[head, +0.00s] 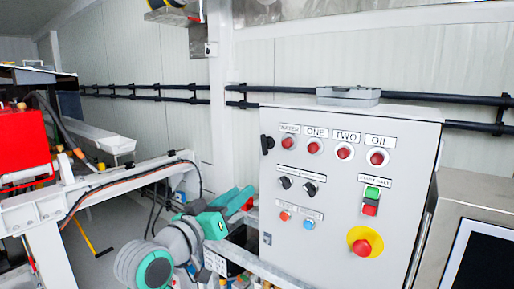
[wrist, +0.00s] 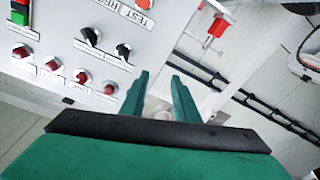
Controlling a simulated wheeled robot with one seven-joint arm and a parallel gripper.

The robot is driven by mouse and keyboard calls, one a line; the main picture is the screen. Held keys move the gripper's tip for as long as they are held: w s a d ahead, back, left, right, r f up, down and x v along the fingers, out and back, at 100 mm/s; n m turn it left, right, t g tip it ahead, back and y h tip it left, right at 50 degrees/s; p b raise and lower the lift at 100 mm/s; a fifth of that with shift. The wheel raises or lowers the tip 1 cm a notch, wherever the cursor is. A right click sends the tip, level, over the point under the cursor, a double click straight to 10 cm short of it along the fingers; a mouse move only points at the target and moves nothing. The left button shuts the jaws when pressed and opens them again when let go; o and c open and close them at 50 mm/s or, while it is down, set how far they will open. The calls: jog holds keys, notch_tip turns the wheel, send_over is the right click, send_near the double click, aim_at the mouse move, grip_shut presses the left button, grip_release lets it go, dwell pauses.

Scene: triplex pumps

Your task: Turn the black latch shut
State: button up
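The black latch (head: 267,144) is a small dark handle on the upper left edge of the grey control box (head: 325,240) in the head view. My gripper (head: 238,202) is below and left of the latch in the head view, apart from it, beside the box's lower left edge. In the wrist view my two green fingers (wrist: 160,82) stand apart with a gap between them, and I see nothing held. I cannot make out the latch in the wrist view; the fingers may hide it.
The box face carries red buttons (head: 315,148), black knobs (wrist: 91,36) and a yellow-ringed emergency stop (head: 362,246). A red fitting (wrist: 217,28) is near the fingers. Black pipes (head: 150,92) run along the wall. A white frame (head: 110,178) stands at left.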

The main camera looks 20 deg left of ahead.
aim_at(262, 143)
jog(key=s+r+m+g+h, duration=0.1)
jog(key=s+r+m, duration=0.3)
jog(key=r, duration=0.7)
jog(key=shift+n, duration=0.6)
jog(key=x, duration=0.8)
jog(key=shift+w+d+r, duration=0.1)
jog(key=shift+w, duration=0.05)
jog(key=shift+x, duration=0.85)
jog(key=shift+d, duration=0.15)
grip_shut()
